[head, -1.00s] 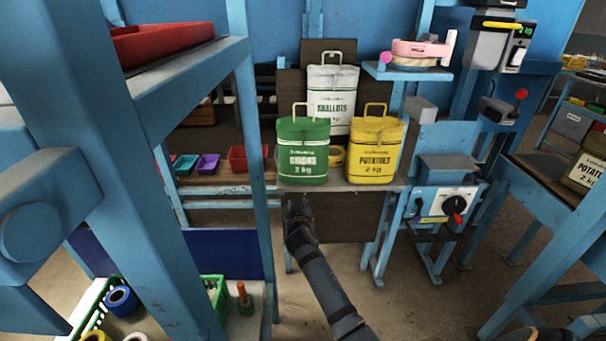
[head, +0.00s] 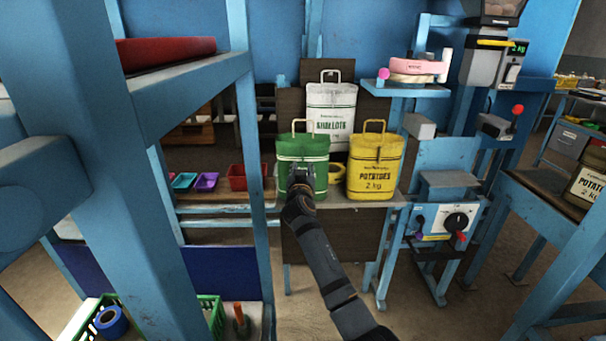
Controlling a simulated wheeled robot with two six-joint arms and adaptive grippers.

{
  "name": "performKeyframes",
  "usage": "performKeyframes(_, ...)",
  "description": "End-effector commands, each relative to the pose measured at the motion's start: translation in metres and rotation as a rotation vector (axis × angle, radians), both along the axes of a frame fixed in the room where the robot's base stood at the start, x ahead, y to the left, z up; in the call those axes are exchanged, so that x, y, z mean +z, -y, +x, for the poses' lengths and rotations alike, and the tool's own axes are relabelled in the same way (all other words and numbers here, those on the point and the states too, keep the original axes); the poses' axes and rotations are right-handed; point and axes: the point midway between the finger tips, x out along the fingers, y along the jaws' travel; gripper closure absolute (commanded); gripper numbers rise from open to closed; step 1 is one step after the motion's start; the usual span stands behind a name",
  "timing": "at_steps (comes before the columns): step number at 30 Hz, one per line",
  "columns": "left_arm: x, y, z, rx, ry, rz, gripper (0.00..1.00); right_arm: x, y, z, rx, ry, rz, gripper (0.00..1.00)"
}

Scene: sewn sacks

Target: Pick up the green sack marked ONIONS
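The green sack marked ONIONS (head: 303,148) stands upright on the front of a small table, its pale handle loop up. My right gripper (head: 300,180) is in front of the sack's lower front and covers part of its label. The gripper's fingers are dark and seen from behind, so I cannot tell if they are open or whether they touch the sack. The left gripper is not in the head view.
A yellow POTATOES sack (head: 375,165) stands just right, and a white SHALLOTS sack (head: 331,112) behind. A yellow tape roll (head: 336,172) lies between them. A blue post (head: 250,150) stands close on the left. A machine with a knob (head: 456,221) is at right.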

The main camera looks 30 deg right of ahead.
Motion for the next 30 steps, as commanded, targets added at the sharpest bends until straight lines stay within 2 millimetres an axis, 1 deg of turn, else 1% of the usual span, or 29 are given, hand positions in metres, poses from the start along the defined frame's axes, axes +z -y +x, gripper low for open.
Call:
performKeyframes(1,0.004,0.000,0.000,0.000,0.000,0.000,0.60,0.004,0.005,0.008,-0.002,-0.001,-0.002,0.68)
performKeyframes(3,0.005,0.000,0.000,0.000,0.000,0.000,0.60,0.004,0.010,0.018,-0.001,-0.002,-0.001,0.68)
performKeyframes(6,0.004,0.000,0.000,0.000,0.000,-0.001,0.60,0.002,0.016,0.029,-0.001,-0.001,-0.002,0.68)
performKeyframes(9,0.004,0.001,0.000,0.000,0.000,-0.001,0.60,0.002,0.019,0.034,0.000,-0.001,0.000,0.68)
performKeyframes(15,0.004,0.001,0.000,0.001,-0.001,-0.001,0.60,0.001,0.019,0.034,0.000,-0.001,0.000,0.68)
performKeyframes(22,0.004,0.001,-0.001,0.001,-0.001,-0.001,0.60,0.001,0.019,0.034,0.000,-0.001,0.000,0.99)
performKeyframes(30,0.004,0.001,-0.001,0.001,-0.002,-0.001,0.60,0.002,0.018,0.034,0.000,0.000,0.000,1.00)
